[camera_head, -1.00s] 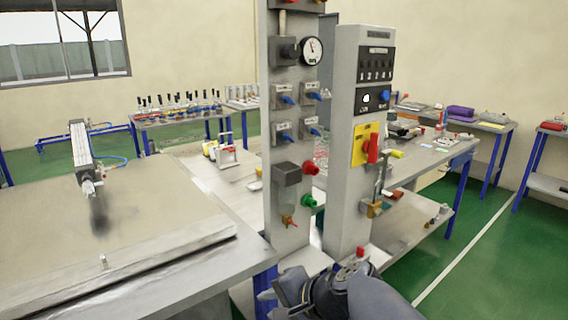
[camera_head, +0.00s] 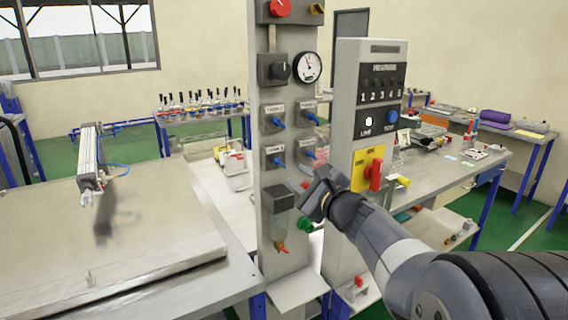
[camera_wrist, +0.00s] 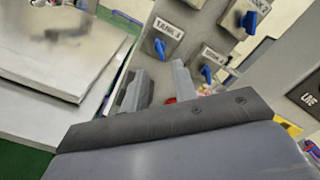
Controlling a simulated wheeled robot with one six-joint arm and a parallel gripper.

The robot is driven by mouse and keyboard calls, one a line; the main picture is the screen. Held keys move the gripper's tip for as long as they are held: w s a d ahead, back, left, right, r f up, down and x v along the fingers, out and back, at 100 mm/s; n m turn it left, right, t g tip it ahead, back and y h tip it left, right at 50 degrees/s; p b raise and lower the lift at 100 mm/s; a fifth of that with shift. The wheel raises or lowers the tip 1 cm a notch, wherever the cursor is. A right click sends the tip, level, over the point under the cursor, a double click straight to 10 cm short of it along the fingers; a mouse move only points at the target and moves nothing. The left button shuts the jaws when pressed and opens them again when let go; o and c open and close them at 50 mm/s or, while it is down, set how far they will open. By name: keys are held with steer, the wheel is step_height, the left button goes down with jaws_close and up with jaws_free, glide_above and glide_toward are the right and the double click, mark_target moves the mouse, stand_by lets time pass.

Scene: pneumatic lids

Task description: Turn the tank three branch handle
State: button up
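Four blue branch handles sit in two rows on the grey valve column. The lower right handle (camera_head: 310,154) is just above my gripper (camera_head: 318,190) and also shows in the wrist view (camera_wrist: 206,73). The upper handles are at left (camera_head: 277,122) and right (camera_head: 312,118). My gripper's two fingers (camera_wrist: 158,88) are apart with nothing between them, below the lower handles and apart from them.
A gauge (camera_head: 307,67) and black knob (camera_head: 279,69) are above the handles. A green fitting (camera_head: 305,224) and clear-bowled filter unit (camera_head: 280,205) are below. A switch column (camera_head: 345,130) with a red lever stands to the right. A metal bench (camera_head: 150,240) is at left.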

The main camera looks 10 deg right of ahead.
mark_target(279, 163)
steer(key=p+x, duration=0.1)
steer(key=x, duration=0.7)
steer(key=shift+p, duration=0.4)
steer(key=shift+s, duration=0.1)
jaws_close()
